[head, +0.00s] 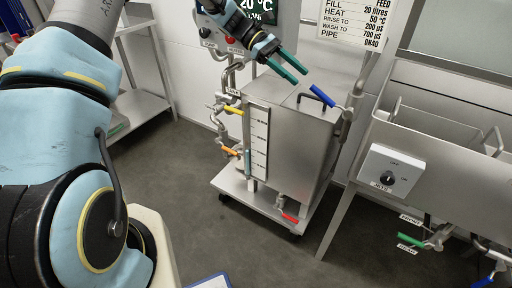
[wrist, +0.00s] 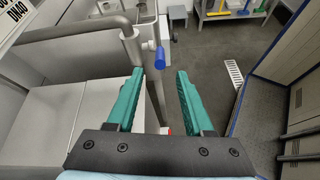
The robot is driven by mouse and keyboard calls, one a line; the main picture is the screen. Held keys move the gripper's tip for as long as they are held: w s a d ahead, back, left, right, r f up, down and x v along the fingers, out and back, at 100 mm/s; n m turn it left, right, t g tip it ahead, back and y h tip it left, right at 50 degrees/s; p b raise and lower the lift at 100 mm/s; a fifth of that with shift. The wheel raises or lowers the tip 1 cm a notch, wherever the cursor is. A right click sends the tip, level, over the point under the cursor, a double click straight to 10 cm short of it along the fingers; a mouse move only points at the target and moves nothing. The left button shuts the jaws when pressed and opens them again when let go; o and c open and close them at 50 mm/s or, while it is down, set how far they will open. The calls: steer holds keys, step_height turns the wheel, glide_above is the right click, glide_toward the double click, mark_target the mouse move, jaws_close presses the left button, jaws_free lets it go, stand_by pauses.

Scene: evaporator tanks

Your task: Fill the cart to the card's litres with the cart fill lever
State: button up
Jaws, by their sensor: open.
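A steel cart tank (head: 300,135) stands on a wheeled base in the middle of the head view. A blue-handled lever (head: 322,96) on a steel pipe sits at its top right; it also shows in the wrist view (wrist: 160,58), ahead and slightly left of the gap between the fingers. My gripper (head: 288,68) has green fingers, is open and empty, and is up and left of this lever, apart from it. A white scale (head: 259,145) with a light-blue strip low on its left is on the tank front; its numbers are too small to read. The card (head: 358,22) reads FILL 20 litres.
Yellow (head: 233,110), orange (head: 229,151) and red (head: 290,218) levers are on the cart and its pipes. A steel sink with a dial box (head: 391,172) stands right, with a green lever (head: 410,240) below. Grey floor is clear left of the cart.

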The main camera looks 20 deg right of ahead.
stand_by(0.3)
steer(key=n+g+h+b, duration=0.2)
steer(key=n+g+h, duration=0.2)
steer(key=n, duration=0.1)
glide_toward(331, 101)
steer(key=p+x, duration=0.1)
steer(key=x, duration=0.5)
steer(key=r+p+x, duration=0.1)
steer(key=x, duration=0.3)
steer(key=shift+w+d+p, duration=0.25)
steer(key=shift+p, duration=0.1)
jaws_close()
stand_by(0.7)
